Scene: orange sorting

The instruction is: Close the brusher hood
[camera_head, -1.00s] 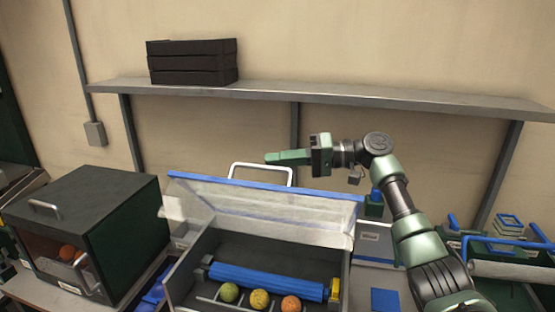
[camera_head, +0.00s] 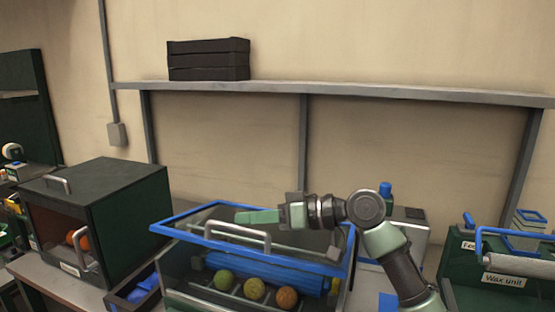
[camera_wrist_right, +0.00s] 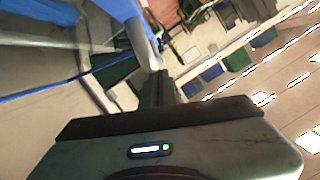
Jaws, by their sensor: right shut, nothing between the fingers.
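The brusher hood (camera_head: 190,232) is a clear panel with a blue frame and a grey bar handle (camera_head: 237,232). In the head view it lies low over the brusher box, and the blue roller (camera_head: 262,275) and a green, a yellow and an orange fruit (camera_head: 287,298) show through it. My right gripper (camera_head: 240,216) is shut and empty, pointing left just above the hood, close to the handle. Whether it touches the hood I cannot tell. In the right wrist view the blue frame edge and a pale bar show near the finger (camera_wrist_right: 160,88). My left gripper is out of view.
A dark green box with a handle (camera_head: 100,180) stands left of the brusher. A Wax unit (camera_head: 500,270) with a roller stands at the right. A shelf (camera_head: 330,92) with black crates (camera_head: 208,60) runs along the wall behind.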

